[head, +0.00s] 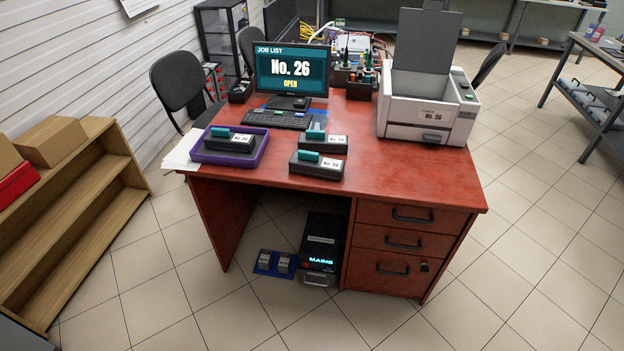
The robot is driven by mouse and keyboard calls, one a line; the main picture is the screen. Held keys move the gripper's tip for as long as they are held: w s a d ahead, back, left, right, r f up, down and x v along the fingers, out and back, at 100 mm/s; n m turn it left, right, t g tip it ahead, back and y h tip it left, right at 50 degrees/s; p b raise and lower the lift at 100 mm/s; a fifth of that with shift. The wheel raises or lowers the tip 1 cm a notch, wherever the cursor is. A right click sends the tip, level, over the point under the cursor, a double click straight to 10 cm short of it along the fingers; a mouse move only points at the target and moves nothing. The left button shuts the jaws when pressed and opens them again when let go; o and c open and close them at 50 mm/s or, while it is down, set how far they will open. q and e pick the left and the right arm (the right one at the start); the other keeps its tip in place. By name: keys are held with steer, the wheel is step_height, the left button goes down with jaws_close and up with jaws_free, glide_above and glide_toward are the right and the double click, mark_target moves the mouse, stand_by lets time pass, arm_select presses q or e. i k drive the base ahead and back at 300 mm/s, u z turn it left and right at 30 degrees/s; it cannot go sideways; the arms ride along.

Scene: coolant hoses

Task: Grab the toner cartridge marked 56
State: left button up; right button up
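Three black toner cartridges with teal handles and white number labels are on the red desk. One cartridge (232,142) lies in a purple tray (207,156) at the left. A second cartridge (322,144) lies right of the tray, by the keyboard. A third cartridge (317,166) lies nearest the desk's front edge. Their labels are too small to read surely, so I cannot tell which is marked 56. The white printer (428,105) at the right stands with its lid up and is labelled No. 56. Neither of my grippers is in view.
The monitor (290,70) shows "JOB LIST, No. 26, OPEN". The keyboard (278,120) lies in front of it. The red desk (410,180) is clear at front right. A wooden shelf (75,210) stands left; a black chair (180,85) is behind the desk.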

mark_target(302, 162)
steer(key=u, duration=0.6)
steer(key=i, duration=0.7)
steer(key=u, duration=0.45)
steer(key=i, duration=0.85)
steer(key=z, duration=0.9)
steer(key=i, duration=0.45)
steer(key=z, duration=0.4)
